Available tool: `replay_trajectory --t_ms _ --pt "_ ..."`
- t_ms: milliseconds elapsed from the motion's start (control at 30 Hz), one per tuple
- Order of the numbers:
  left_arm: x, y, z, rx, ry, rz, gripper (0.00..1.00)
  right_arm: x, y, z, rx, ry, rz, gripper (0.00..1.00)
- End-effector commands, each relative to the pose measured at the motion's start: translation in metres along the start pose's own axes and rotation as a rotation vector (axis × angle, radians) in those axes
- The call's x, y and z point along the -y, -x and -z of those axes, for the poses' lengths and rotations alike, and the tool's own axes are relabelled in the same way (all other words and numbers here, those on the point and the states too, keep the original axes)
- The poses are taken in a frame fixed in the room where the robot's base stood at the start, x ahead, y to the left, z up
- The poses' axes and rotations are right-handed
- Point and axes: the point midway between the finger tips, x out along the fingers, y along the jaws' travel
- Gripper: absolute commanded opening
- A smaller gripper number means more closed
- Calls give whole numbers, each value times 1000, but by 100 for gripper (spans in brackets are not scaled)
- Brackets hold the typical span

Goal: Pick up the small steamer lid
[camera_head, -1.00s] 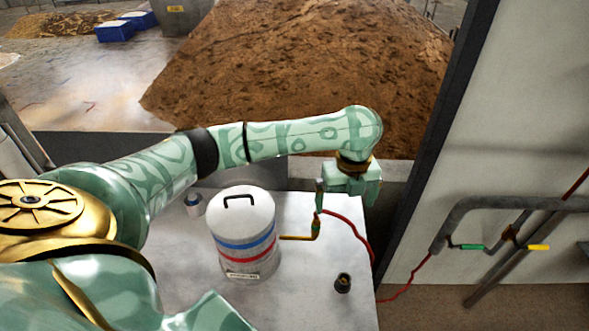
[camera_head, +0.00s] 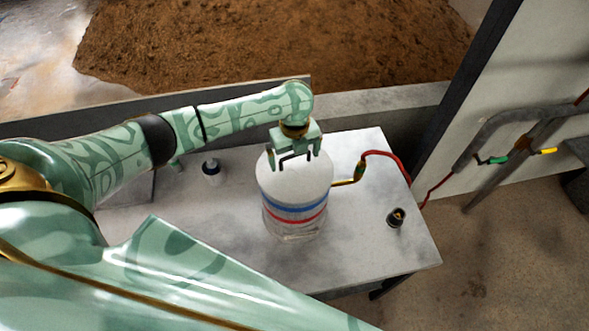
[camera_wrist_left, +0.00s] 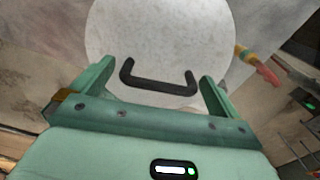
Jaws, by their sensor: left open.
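The small steamer lid (camera_head: 312,182) is a round pale grey disc on top of the white steamer (camera_head: 296,230), which has blue and red bands. Its black handle (camera_wrist_left: 158,82) is a low bar bent at both ends. My left gripper (camera_head: 296,164) is above the lid with its fingers pointing down at the handle. In the left wrist view, the open fingers (camera_wrist_left: 154,82) stand on either side of the handle, with gaps at both ends. I cannot tell how far the fingertips are above the lid. My right gripper is not in view.
The steamer stands on a grey metal table (camera_head: 365,250). A brass pipe fitting (camera_head: 358,176) with a red hose (camera_head: 388,156) is at its right. A small dark knob (camera_head: 396,218) is near the table's right edge.

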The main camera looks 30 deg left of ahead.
Motion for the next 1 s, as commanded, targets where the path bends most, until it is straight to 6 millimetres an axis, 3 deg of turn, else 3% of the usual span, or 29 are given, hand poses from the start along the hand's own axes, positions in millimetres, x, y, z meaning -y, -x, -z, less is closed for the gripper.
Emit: replay_trajectory --t_ms 100,333,533,833,1000 --pt "-1 -13 0 0 0 -1 100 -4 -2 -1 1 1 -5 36" --pt "-1 -14 0 1 -1 -1 100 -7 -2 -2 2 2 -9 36" --pt "-1 -13 0 1 -1 -1 46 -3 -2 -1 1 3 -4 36" --pt "0 -10 0 2 -1 1 46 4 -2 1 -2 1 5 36" --pt "1 6 -1 2 -2 3 45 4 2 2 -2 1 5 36"
